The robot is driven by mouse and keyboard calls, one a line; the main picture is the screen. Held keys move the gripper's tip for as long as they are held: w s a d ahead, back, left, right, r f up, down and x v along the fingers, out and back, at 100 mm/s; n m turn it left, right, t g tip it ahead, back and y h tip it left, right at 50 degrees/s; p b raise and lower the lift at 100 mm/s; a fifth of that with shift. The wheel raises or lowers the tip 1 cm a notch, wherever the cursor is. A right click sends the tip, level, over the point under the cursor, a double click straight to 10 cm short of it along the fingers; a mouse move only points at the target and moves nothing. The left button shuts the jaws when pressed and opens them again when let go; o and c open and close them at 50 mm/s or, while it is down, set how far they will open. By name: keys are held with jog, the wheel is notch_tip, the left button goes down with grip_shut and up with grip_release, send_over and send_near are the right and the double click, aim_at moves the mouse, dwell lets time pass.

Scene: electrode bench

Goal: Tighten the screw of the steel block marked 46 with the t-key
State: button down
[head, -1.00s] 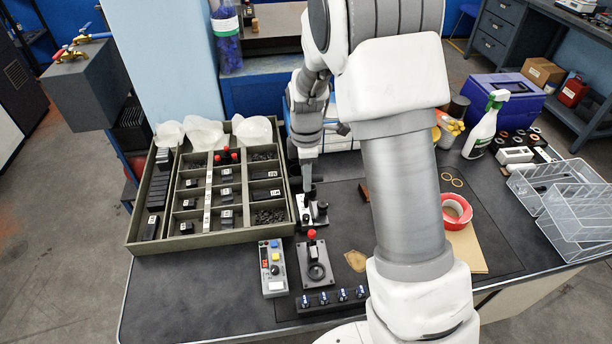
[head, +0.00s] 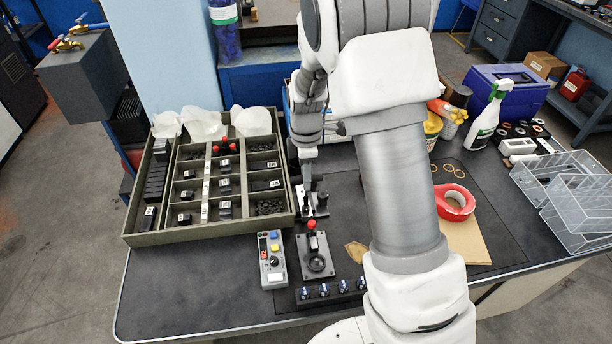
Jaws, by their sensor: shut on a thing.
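My gripper (head: 307,187) points down over a small pale fixture (head: 322,211) at the right of the compartment tray. It is shut on a thin dark thing, which looks like the t-key, though my fingers mostly hide it. The lower end of this thing is at the fixture; I cannot tell whether it sits in a screw. A steel block there is too small and covered to make out, and no mark 46 can be read. Several small dark blocks with white labels (head: 225,187) lie in the tray; their numbers are unreadable.
The green-grey tray (head: 205,238) fills the bench's left side. In front of the fixture stand a red-knobbed lever device (head: 316,262), a button box (head: 271,260) and a row of dark knobs (head: 330,292). Red tape (head: 456,203) and clear bins (head: 575,210) are at right.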

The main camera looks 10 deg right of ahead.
jog(key=shift+f+b, duration=0.65)
jog(key=shift+f, duration=0.2)
dwell(0.4)
jog(key=c, duration=1.2)
grip_release()
jog(key=shift+c, duration=0.2)
grip_shut()
